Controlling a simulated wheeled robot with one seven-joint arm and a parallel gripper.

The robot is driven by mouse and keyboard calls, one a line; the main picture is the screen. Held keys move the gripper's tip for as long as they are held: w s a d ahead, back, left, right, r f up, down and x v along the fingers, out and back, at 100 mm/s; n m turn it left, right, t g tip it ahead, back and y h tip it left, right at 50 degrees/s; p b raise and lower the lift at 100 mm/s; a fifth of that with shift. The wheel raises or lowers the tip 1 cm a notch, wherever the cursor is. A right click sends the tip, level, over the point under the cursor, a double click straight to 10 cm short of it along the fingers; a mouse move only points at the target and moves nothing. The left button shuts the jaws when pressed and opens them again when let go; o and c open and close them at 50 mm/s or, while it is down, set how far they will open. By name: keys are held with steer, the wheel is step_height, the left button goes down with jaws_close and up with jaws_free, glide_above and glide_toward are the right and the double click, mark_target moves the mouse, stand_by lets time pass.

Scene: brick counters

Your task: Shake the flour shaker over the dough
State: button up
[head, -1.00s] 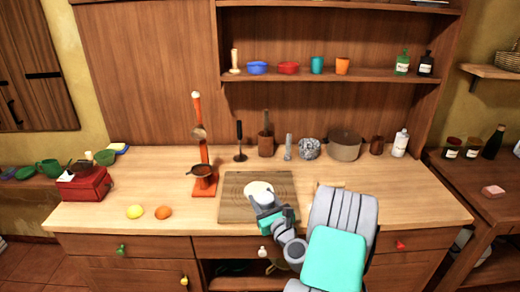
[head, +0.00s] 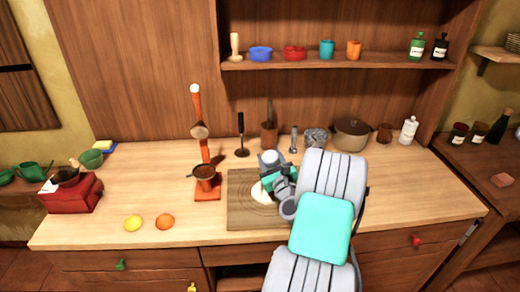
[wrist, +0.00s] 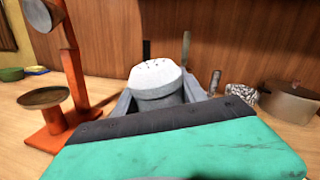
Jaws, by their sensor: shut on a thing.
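The flour shaker (wrist: 156,78) is grey with a pale, domed top with small dark holes. My gripper (head: 270,170) is shut on it, with a finger on each side in the wrist view. The shaker (head: 269,158) looks roughly upright in the head view. The pale, flat dough (head: 259,193) lies on the wooden board (head: 240,213), partly hidden by my gripper and arm. The gripper and shaker appear at the dough's upper right in the picture; their exact height above the board I cannot tell.
An orange stand with a brown pan (head: 204,172) is close left of the board. A lemon (head: 133,223) and an orange (head: 165,221) lie at the front left. A dark utensil (head: 241,140), a brown pot (head: 352,136) and a white bottle (head: 409,131) stand along the back.

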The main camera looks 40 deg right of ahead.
steer(key=b, duration=0.2)
steer(key=f+n+b, duration=0.1)
steer(key=b, duration=0.1)
steer(key=shift+d+f+n+b, duration=0.1)
steer(key=shift+d+n+b, duration=0.2)
steer(key=f+n+t+b, duration=0.1)
steer(key=n+b, duration=0.2)
steer(key=b, duration=0.4)
steer(key=d+f+n+y+b, duration=0.1)
steer(key=n+b, duration=0.3)
steer(key=b, duration=0.3)
steer(key=f+n+t+y+b, duration=0.1)
steer(key=n+b, duration=0.3)
steer(key=b, duration=0.3)
steer(key=shift+s+d+t, duration=0.2)
steer(key=shift+d+t, duration=0.1)
steer(key=n+b, duration=0.2)
steer(key=n+y+b, duration=0.1)
steer(key=n+b, duration=0.1)
steer(key=b, duration=0.1)
steer(key=shift+d+f, duration=0.1)
steer(key=shift+f, duration=0.25)
steer(key=shift+r+n+b, duration=0.15)
steer(key=shift+n+b, duration=0.5)
steer(key=shift+n, duration=0.05)
